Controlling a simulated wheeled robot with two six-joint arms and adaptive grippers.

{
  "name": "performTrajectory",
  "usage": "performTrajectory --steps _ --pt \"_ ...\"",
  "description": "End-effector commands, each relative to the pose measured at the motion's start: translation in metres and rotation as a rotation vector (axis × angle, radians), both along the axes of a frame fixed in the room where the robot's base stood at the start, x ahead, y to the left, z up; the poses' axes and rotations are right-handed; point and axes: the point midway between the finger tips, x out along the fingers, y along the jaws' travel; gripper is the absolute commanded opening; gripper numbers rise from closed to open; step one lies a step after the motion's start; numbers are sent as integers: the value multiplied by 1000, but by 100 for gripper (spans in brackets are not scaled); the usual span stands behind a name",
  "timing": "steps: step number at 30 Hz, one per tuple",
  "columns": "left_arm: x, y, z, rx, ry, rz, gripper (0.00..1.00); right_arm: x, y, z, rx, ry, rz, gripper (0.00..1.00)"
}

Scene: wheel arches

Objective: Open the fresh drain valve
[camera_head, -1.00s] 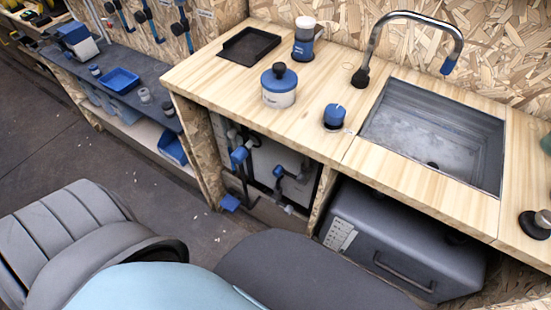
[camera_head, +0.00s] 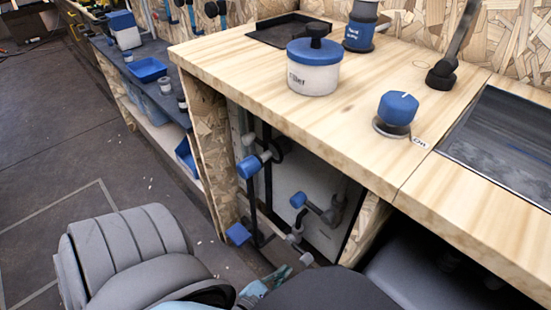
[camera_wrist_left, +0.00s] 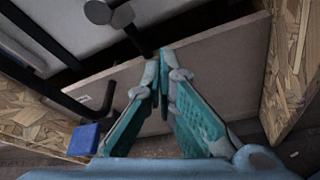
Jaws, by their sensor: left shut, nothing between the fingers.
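Black pipes with blue valve handles stand in the open bay under the wooden counter. In the head view there is an upper-left blue handle (camera_head: 248,167), a lower-left blue handle (camera_head: 238,234) and a right blue handle (camera_head: 298,200). No label shows which is the fresh drain valve. My left gripper (camera_head: 282,278), teal and grey, is low in front of the bay, partly hidden by my dark arm link. In the left wrist view the gripper (camera_wrist_left: 163,60) is shut and empty, below a grey pipe fitting (camera_wrist_left: 122,15). A blue handle (camera_wrist_left: 84,139) lies left of the fingers, apart from them.
A white tank (camera_head: 318,185) stands behind the pipes. Chipboard side panels (camera_head: 207,150) bound the bay. The wooden counter (camera_head: 240,65) overhangs it and carries a lidded pot (camera_head: 314,70) and a blue knob (camera_head: 397,108).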

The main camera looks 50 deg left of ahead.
Motion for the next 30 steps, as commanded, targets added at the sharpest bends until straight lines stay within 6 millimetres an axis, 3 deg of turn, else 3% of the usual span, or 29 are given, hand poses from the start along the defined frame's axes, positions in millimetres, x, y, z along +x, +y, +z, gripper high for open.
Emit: performTrajectory --steps 4,5,9,12,30 --pt "31 5 -13 2 -1 -2 0 1 3 20 -6 10 19 40" --pt "33 4 -8 2 0 -2 0 1 2 21 -5 14 18 40" --pt "32 -6 16 0 0 -3 0 -2 -1 -1 1 3 -3 40" --pt "32 -11 24 1 1 -4 0 -3 -2 -12 2 -6 -12 40" --pt "34 -11 27 -17 1 1 0 -4 -3 -20 4 -14 -17 40"
